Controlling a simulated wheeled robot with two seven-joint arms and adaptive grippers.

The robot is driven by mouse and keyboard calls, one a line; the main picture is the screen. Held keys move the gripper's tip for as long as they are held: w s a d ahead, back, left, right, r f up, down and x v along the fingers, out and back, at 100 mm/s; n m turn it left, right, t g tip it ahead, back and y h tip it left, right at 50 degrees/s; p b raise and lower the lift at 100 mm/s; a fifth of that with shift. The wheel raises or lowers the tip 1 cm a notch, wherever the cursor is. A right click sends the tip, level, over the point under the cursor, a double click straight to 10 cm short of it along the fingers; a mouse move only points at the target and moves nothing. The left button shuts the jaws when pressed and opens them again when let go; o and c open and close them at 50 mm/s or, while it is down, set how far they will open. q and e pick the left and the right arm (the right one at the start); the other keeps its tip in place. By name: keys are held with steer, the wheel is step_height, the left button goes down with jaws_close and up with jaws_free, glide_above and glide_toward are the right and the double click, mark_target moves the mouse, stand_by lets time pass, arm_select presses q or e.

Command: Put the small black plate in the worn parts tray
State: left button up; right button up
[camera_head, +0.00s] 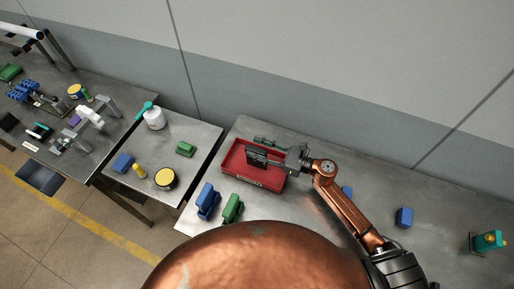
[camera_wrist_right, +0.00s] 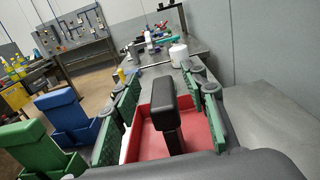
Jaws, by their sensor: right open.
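The red tray (camera_head: 233,163) sits on the right-hand table, with pale lettering on its front wall too small to read; its red inside also shows in the right wrist view (camera_wrist_right: 201,135). A dark block-like piece (camera_wrist_right: 164,112), which looks like the small black plate, stands on edge within the tray's outline, between my right fingers. I cannot tell whether it touches the tray floor. My right gripper (camera_head: 263,151) is open over the tray, its green-padded fingers (camera_wrist_right: 163,110) apart on either side of the dark piece. My left gripper is not in view.
Blue (camera_head: 207,200) and green (camera_head: 232,208) holders stand in front of the tray. A blue block (camera_head: 404,217) and a teal part (camera_head: 488,241) lie to the right. The middle table holds a green block (camera_head: 186,149), a yellow-topped tin (camera_head: 166,179) and a white bottle (camera_head: 154,119).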

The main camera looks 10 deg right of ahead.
steer(key=v, duration=1.2)
stand_by(0.6)
